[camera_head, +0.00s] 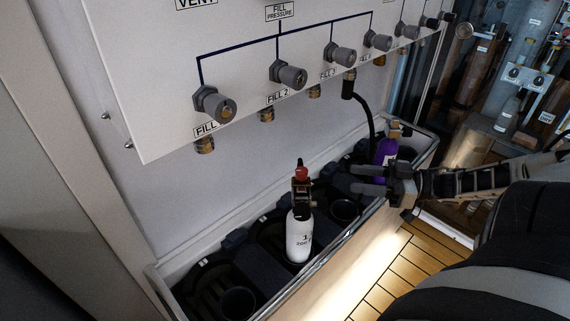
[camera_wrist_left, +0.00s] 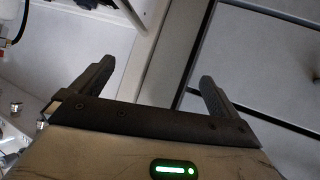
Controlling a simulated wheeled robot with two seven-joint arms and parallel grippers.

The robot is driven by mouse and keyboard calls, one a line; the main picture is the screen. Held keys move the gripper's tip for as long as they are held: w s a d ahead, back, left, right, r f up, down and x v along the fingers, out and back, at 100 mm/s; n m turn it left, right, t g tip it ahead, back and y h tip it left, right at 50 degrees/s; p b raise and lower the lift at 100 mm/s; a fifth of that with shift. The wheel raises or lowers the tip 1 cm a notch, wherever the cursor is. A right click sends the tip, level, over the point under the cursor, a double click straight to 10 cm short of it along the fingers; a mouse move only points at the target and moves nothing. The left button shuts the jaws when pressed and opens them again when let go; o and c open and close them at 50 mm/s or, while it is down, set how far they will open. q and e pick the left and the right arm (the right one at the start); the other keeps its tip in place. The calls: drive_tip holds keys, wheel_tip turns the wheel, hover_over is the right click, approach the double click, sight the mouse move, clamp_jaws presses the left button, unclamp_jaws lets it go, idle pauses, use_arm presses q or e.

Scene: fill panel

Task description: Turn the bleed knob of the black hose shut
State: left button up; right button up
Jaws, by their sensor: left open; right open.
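The black hose (camera_head: 366,108) hangs from a fitting under the white fill panel, near the FILL 3 and FILL 4 labels, and runs down toward the trough behind the purple bottle (camera_head: 386,150). I cannot clearly make out its bleed knob. My right gripper (camera_head: 358,178) is open, its fingers pointing left in front of the purple bottle's lower part; I cannot tell whether they touch it. My left gripper (camera_wrist_left: 155,85) shows only in the left wrist view. It is open and empty, facing pale panels and dark edges.
The fill panel (camera_head: 170,60) carries several grey knobs in a row. A white bottle (camera_head: 299,237) with a red-topped valve stands in the trough (camera_head: 285,300), left of my right gripper. Empty round holders flank it. Shelves with cylinders stand at the right.

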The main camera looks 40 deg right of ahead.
sight(299, 170)
drive_tip(key=b+x, duration=0.1)
drive_tip(key=x, duration=0.3)
drive_tip(key=b+x, duration=0.2)
drive_tip(key=x, duration=0.3)
drive_tip(key=b+x, duration=0.1)
drive_tip(key=x, duration=0.4)
drive_tip(key=shift+w+a+r+b, duration=0.1)
drive_tip(key=shift+r+b, duration=0.25)
use_arm(q)
drive_tip(key=shift+s+d+f+t, duration=0.15)
drive_tip(key=shift+f+t, duration=0.15)
drive_tip(key=shift+f, duration=0.7)
use_arm(e)
drive_tip(key=shift+w+a, duration=0.5)
drive_tip(key=c, duration=1)
